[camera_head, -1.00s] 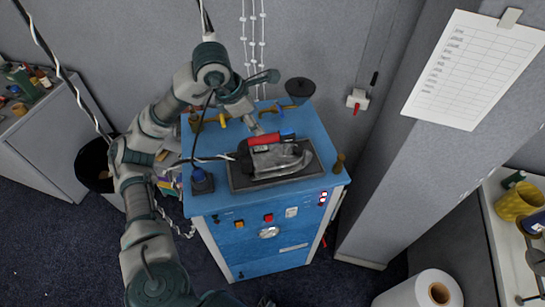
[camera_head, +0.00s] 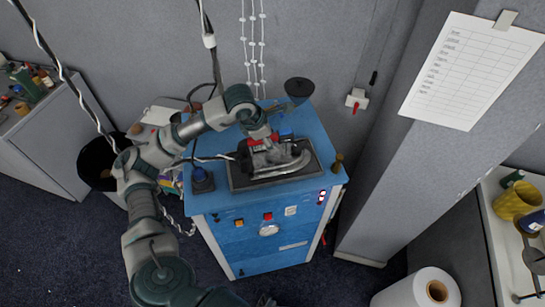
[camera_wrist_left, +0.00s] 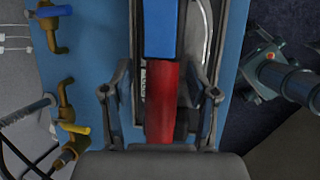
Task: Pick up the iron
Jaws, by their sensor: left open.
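The iron (camera_head: 289,162) has a grey metal body and a red and blue handle. It lies on a dark tray (camera_head: 240,183) on top of a blue cabinet. My left gripper (camera_head: 264,138) is over the iron's handle, pointing down and hiding part of it. In the left wrist view the open fingers (camera_wrist_left: 163,97) stand on either side of the iron's red handle part (camera_wrist_left: 162,105), with visible gaps beside it. The handle's blue part lies farther up in that view. My right gripper cannot be made out.
The blue cabinet (camera_head: 262,243) has buttons and a gauge on its front. A black funnel (camera_head: 299,87) stands at its back right corner and a dark knob (camera_head: 203,182) at its front left. Yellow valves (camera_wrist_left: 68,120) line one edge. A grey wall is close behind.

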